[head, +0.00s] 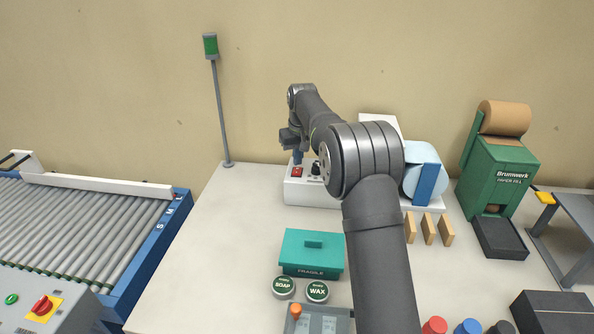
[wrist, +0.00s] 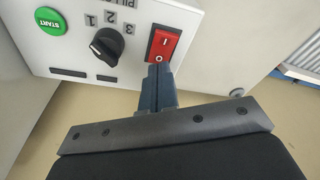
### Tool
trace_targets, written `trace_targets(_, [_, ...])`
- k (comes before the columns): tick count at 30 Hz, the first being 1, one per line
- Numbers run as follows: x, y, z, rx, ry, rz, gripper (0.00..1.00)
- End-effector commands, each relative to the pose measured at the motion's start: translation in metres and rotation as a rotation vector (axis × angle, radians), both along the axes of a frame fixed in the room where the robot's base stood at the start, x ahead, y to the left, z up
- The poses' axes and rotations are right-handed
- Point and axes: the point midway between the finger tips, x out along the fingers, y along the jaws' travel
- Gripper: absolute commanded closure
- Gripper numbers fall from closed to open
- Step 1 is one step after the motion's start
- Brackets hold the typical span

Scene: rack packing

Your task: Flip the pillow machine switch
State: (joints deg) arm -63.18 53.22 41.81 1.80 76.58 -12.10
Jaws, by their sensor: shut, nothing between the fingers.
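The pillow machine (head: 312,193) is a white box at the back of the table, partly hidden behind my arm. Its red rocker switch (head: 297,172) is on the front panel. In the wrist view the red switch (wrist: 164,44) is marked I and O, with a black dial (wrist: 108,46) numbered 1 to 3 and a green START button (wrist: 51,20) to its left. My gripper (wrist: 160,70) is shut and empty, its blue fingertips at the O end of the switch. I cannot tell whether they touch it. In the head view my gripper (head: 297,160) is just above the switch.
A teal FRAGILE box (head: 312,260) and SOAP and WAX tins (head: 300,289) stand in front. A roller conveyor (head: 80,235) is at left, a green paper-fill machine (head: 495,170) at right. A signal pole (head: 219,110) stands left of the machine. The table's left part is clear.

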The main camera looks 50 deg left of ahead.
Motion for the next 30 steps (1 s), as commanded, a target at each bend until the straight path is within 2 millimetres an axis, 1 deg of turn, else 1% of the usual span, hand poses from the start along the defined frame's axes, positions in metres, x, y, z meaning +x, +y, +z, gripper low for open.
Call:
trace_targets(1, [0.0, 0.0, 0.005, 0.002, -0.001, 0.0, 1.0])
trace_targets(18, [0.0, 0.0, 0.05, 0.002, -0.001, 0.0, 1.0])
trace_targets(23, [0.0, 0.0, 0.057, 0.001, 0.0, 0.0, 1.0])
trace_targets(30, [0.0, 0.0, 0.058, 0.0, 0.0, 0.0, 1.0])
